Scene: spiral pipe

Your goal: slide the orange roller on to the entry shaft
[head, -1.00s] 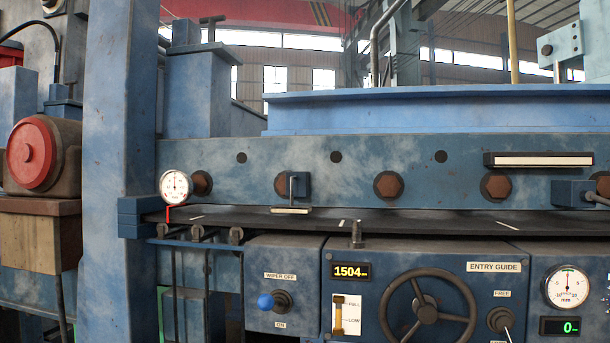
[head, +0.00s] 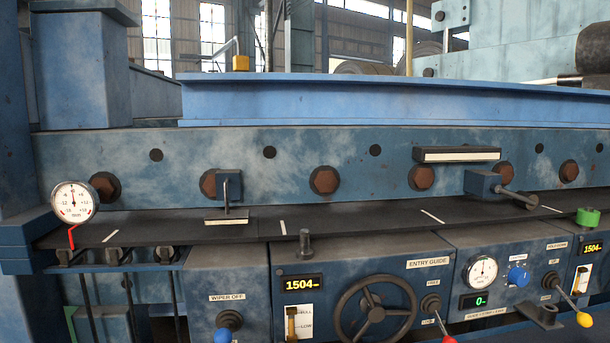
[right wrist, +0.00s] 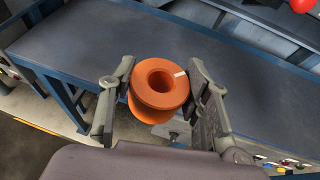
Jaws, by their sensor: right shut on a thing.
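In the right wrist view an orange roller (right wrist: 173,72) with a round hole through its middle and a white mark on its rim sits between the fingers of my right gripper (right wrist: 155,95), which is shut on it. The roller's far end and lower side are partly hidden. In the head view a short upright dark shaft (head: 305,243) stands at the front edge of the dark strip, above the entry guide panel, with nothing on it; it looks like the entry shaft. Neither gripper shows in the head view, so I cannot tell the roller's distance from the shaft there.
A green roller (head: 588,217) stands at the right edge. The handwheel (head: 373,307), levers and dials line the front panel. A dial gauge (head: 74,203) stands left. In the right wrist view a wide flat dark surface (right wrist: 90,45) with a blue frame lies behind the roller.

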